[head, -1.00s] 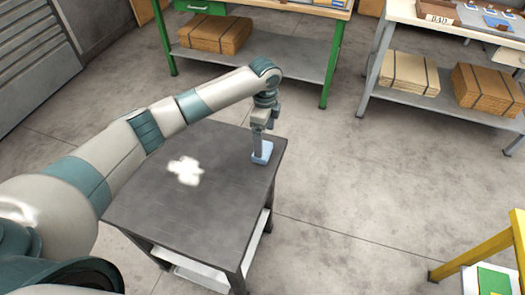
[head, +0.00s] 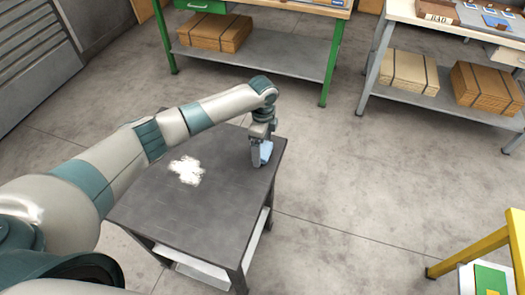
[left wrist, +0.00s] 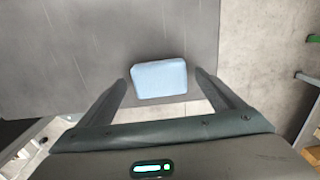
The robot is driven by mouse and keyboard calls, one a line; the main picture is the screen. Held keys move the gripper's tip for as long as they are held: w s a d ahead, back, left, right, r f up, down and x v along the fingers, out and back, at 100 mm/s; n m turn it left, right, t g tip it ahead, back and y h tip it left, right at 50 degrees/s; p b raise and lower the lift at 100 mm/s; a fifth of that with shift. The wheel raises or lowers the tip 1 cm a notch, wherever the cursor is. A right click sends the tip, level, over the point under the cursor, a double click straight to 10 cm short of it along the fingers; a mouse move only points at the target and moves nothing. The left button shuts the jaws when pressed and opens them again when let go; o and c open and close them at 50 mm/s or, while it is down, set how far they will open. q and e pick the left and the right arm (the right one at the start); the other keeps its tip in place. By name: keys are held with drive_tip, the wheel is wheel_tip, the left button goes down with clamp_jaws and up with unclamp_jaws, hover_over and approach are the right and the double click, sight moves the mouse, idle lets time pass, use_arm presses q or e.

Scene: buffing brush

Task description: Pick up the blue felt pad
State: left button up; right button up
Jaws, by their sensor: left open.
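The blue felt pad (head: 266,151) is a small light-blue block near the right edge of the dark table top, partly hidden by my gripper in the head view. In the left wrist view the pad (left wrist: 159,79) shows whole, between the lines of the two fingers, with a gap on either side. My left gripper (head: 260,161) is open and points down at the pad. In the left wrist view its fingers (left wrist: 160,84) are spread wide and hold nothing. My right gripper is not in view.
A white patch (head: 187,170) lies on the dark table (head: 190,222), left of the pad. The table's right edge is close to the pad. A green-legged bench (head: 290,62) and a grey bench (head: 455,104) stand behind. A yellow frame (head: 480,250) is at lower right.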

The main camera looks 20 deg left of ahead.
sight(263, 149)
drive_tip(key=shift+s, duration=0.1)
use_arm(q)
drive_tip(key=c, duration=1.1)
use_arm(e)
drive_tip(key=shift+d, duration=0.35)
use_arm(q)
drive_tip(key=shift+r, duration=0.1)
drive_tip(key=shift+c, duration=0.2)
drive_tip(key=shift+r+b, duration=0.3)
drive_tip(key=shift+r, duration=0.25)
wheel_tip(263, 149, up, 2)
drive_tip(key=shift+w+r+b, duration=0.1)
drive_tip(key=shift+b, duration=0.3)
drive_tip(key=s+d+r+b, duration=0.2)
drive_tip(key=d+r, duration=0.5)
drive_tip(key=d, duration=0.4)
drive_tip(key=shift+d+r+b, duration=0.25)
drive_tip(key=shift+d+b, duration=0.05)
drive_tip(key=shift+b, duration=0.2)
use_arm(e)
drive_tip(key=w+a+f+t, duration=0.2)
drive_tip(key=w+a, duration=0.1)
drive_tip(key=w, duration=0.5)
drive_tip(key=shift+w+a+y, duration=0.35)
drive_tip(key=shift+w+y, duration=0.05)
